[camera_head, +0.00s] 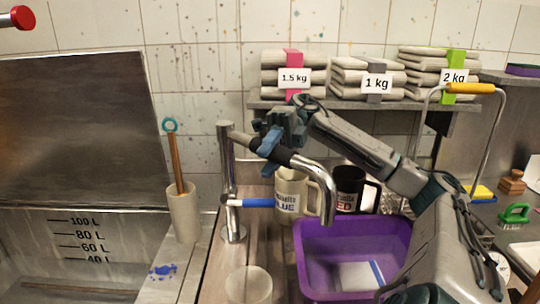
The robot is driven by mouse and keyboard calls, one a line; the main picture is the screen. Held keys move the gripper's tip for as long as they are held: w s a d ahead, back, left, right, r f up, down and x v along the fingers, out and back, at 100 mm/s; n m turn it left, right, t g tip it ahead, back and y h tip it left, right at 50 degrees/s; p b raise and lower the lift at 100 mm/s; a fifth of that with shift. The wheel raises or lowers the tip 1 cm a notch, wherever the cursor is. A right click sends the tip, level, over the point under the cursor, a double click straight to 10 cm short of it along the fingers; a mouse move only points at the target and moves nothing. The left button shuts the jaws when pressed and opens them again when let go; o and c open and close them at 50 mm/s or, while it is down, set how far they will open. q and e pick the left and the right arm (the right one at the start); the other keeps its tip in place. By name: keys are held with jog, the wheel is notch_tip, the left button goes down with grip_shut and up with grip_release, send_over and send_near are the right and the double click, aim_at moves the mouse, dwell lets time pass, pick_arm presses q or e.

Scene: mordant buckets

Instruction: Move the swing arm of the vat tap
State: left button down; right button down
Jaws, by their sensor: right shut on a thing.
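The vat tap (230,185) is a chrome post standing on the ledge right of the vat. Its swing arm (316,172) runs from the top of the post to the right and toward me, with a dark sleeve and a downturned spout. The spout hangs over the left part of the purple tub. My right gripper (270,143) comes in from the right and is shut on the swing arm at the dark sleeve, partly hiding it. A blue-handled lever (257,202) sticks out right from the post. My left gripper is not in view.
The steel vat (80,225) with litre marks fills the left. A purple tub (350,232), a cream mug (287,190) and a black mug (347,186) stand close by. A clear cup (248,287) is in front. A shelf (335,103) holds labelled cloth stacks above.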

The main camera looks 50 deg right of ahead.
jog(key=c, duration=1.1)
grip_release()
jog(key=shift+w, duration=0.1)
jog(key=shift+o, duration=0.2)
jog(key=shift+r, duration=0.15)
